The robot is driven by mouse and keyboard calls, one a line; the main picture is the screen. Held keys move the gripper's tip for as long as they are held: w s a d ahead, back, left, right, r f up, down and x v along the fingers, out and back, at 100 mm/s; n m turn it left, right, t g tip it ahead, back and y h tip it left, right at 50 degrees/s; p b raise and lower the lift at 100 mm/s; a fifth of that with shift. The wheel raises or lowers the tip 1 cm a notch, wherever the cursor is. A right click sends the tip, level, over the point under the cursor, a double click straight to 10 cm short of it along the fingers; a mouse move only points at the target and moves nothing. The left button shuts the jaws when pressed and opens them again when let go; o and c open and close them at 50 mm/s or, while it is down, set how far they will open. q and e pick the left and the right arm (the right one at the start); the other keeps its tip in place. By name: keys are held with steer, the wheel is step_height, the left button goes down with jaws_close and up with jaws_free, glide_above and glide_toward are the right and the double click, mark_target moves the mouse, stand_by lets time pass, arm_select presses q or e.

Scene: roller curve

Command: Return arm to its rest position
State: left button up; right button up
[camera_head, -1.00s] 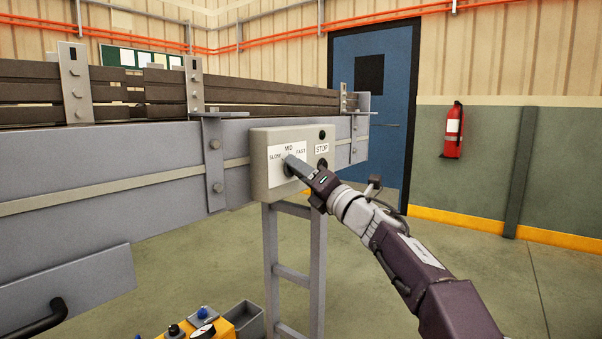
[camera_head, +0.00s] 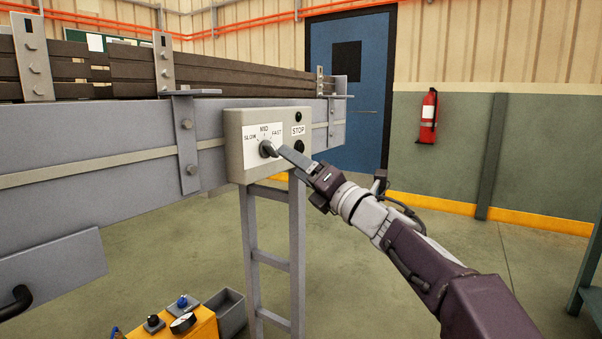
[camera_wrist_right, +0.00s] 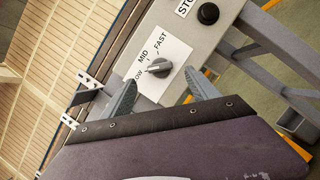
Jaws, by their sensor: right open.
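My right gripper (camera_head: 290,155) reaches in from the right in the head view. It is open and empty, its fingertips just in front of the control box (camera_head: 236,160). The dark speed knob (camera_head: 267,149) sits on a white label marked SLOW, MID and FAST. In the right wrist view the knob (camera_wrist_right: 160,68) shows clear between the two spread fingers (camera_wrist_right: 165,90), apart from both. The knob's ridge there lies toward the SLOW side; its exact setting is hard to read. My left gripper is not in view.
A black button (camera_head: 298,147) sits beside the STOP label on the box. The grey conveyor frame (camera_head: 90,150) fills the left. A yellow box (camera_head: 203,328) with knobs and a grey bin (camera_head: 232,312) stand low in front. Open floor (camera_head: 370,270) lies to the right.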

steer(key=shift+v, duration=0.8)
